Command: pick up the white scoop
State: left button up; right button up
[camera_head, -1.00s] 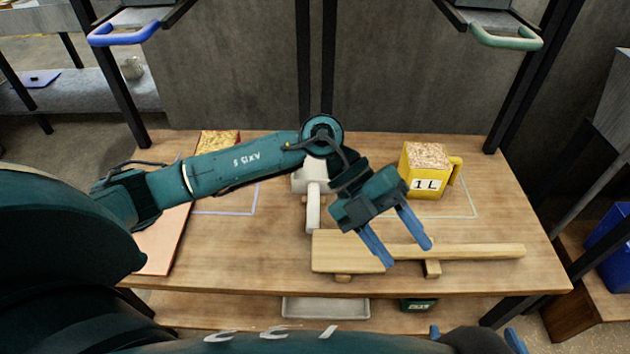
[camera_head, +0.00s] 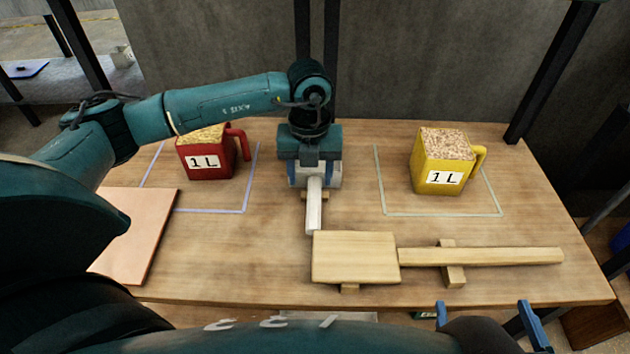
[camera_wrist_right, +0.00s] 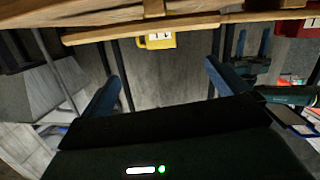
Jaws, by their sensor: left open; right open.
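The white scoop (camera_head: 314,210) lies at the middle of the table, its handle pointing toward the front edge. Its far part is mostly hidden under my left gripper (camera_head: 315,180). The left gripper points down over the scoop, its blue fingers apart at either side of the scoop's body. I cannot tell if they touch it. My right gripper (camera_head: 482,308) is at the bottom of the head view, in front of the table edge, open and empty. Its spread blue fingers also show in the right wrist view (camera_wrist_right: 162,75).
A red 1 L cup (camera_head: 207,158) stands left and a yellow 1 L cup (camera_head: 442,165) right, both filled with grain. A wooden paddle (camera_head: 355,258) lies along the front on small supports. A pinkish board (camera_head: 140,225) is at left.

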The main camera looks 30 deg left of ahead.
aim_at(314, 194)
pick_arm(q)
jog(key=f, duration=0.2)
jog(key=d+f+b, duration=0.1)
jog(key=f, duration=0.1)
jog(key=shift+f, duration=0.65)
pick_arm(e)
jog(key=shift+w+a+r+n+t+y, duration=0.1)
jog(key=shift+w+a+n+t+y, duration=0.1)
jog(key=shift+n+t+y, duration=0.3)
pick_arm(q)
grip_shut()
jog(key=shift+r, duration=0.1)
